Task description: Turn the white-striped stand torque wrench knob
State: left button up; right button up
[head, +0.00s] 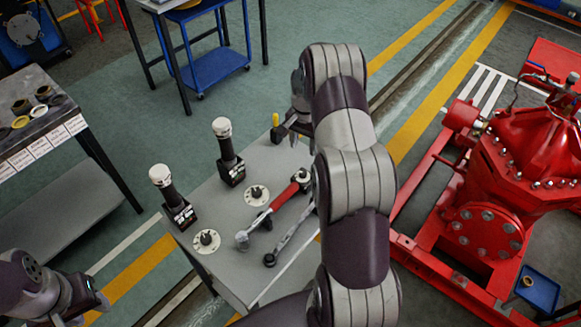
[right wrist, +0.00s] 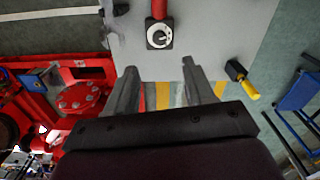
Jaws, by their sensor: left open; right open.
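On the grey worktable (head: 225,262) lie a red-handled torque wrench (head: 283,197) and a dark wrench (head: 292,236). Two white dials with dark knobs, a nearer one (head: 207,241) and a farther one (head: 257,195), sit beside them. In the right wrist view, a white dial with a dark knob (right wrist: 160,34) on a dark square lies beyond the fingertips, at the end of a red bar (right wrist: 159,8). No white stripe can be made out. My right gripper (right wrist: 162,72) is open and empty; my left gripper (head: 92,303) is open, away from the table.
Two black stands with white caps (head: 228,150) (head: 168,190) stand upright on the table. A black-and-yellow item (right wrist: 240,80) is near the table edge. A red pumpset (head: 500,190) stands at right. My right arm hides part of the table.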

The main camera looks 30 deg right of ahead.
aim_at(303, 172)
notch_tip(303, 172, down, 11)
jog(key=p, duration=0.3)
jog(key=shift+d, duration=0.1)
jog(key=shift+f, duration=0.55)
grip_shut()
